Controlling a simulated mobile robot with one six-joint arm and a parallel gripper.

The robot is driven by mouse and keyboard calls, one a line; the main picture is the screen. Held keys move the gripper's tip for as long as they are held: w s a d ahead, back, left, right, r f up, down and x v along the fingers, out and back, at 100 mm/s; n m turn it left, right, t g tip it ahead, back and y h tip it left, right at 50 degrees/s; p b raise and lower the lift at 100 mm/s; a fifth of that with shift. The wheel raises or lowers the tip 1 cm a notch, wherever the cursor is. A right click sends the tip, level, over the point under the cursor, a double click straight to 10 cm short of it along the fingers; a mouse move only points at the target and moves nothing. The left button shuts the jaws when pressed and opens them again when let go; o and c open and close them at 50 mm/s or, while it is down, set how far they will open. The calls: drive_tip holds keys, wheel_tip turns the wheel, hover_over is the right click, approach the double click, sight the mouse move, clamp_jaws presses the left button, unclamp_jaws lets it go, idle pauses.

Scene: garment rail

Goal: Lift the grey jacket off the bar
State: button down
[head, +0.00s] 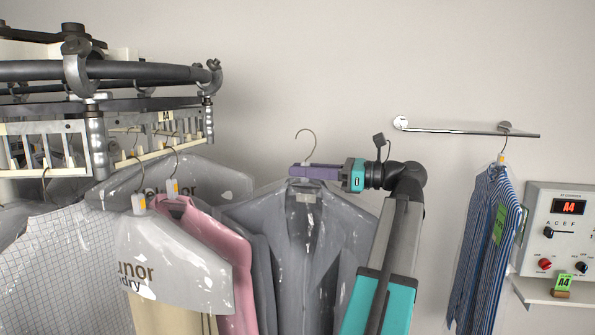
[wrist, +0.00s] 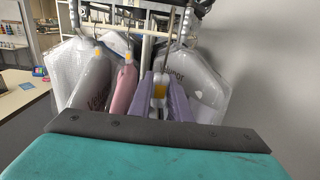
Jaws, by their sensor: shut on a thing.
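The grey jacket (head: 300,240), under a clear glossy cover, hangs upright in the middle of the head view. Its hanger hook (head: 306,137) stands against bare wall, with no bar seen in it, right of the overhead rail's end. My gripper (head: 298,172) has purple fingers shut on the hanger's neck just below the hook. In the wrist view the fingers (wrist: 161,88) close around a white hanger neck with an orange tag (wrist: 160,88). The jacket's body is hidden there behind my gripper. My arm covers part of the jacket's right side in the head view.
The overhead rail (head: 140,70) at upper left bears covered garments, including a pink one (head: 228,250) close beside the jacket. A short wall bar (head: 460,130) at right holds a blue striped shirt (head: 485,240). A control box (head: 562,230) showing A4 is at far right.

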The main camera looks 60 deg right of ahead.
drive_tip(key=shift+v, duration=9.45)
